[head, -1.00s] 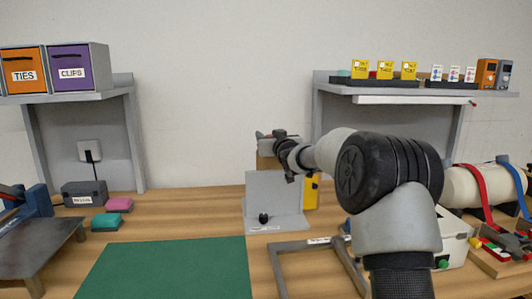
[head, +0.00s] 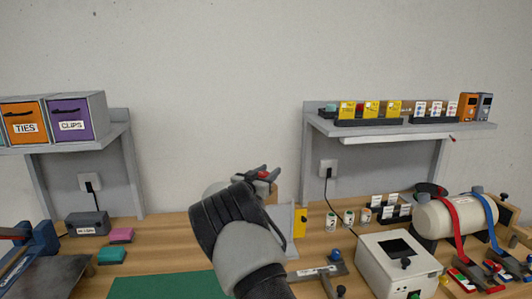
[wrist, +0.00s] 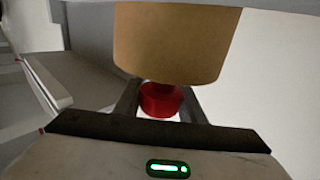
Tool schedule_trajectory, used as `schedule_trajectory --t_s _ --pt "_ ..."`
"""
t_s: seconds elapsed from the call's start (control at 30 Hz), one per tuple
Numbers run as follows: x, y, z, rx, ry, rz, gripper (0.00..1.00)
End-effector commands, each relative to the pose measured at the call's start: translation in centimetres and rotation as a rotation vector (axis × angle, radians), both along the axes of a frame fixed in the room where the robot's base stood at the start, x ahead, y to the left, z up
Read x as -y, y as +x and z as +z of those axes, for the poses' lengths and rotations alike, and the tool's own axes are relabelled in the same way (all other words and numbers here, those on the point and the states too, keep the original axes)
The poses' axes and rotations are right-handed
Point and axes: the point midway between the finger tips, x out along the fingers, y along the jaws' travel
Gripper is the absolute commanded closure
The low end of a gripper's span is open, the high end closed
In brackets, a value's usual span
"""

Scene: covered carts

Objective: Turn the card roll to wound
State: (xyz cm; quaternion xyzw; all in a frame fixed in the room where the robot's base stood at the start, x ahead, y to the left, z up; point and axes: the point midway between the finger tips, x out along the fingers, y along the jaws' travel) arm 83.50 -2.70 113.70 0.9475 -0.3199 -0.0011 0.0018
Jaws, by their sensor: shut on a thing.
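The card roll (wrist: 180,45) is a tan cylinder filling the upper middle of the wrist view. A red knob (wrist: 160,98) sits at its near end. My gripper (wrist: 159,104) is shut on the red knob, with one dark finger on each side. In the head view my arm stands in front of the grey stand and hides most of it and the roll. A small tan part and a red bit show by the gripper's end, above the bench. How far the roll is turned cannot be told.
A yellow block (head: 300,222) stands just right of the stand. A white box (head: 397,268) and a cream cylinder with straps (head: 455,216) are further right. Shelves with bins (head: 72,118) and cards (head: 370,108) flank the clear wall. A green mat (head: 160,285) lies front left.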

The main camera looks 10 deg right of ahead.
Motion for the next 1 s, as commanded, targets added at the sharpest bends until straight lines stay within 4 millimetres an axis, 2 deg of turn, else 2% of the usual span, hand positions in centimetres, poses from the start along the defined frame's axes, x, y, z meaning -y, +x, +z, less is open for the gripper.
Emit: schedule_trajectory --t_s 0.03,0.4,1.0 --pt "0.0 0.0 0.5 0.001 0.002 -0.040 0.86" --pt "0.8 -0.7 -0.3 0.003 0.006 -0.274 0.86" --pt "1.1 -1.1 -0.2 0.003 0.003 -0.396 0.86"
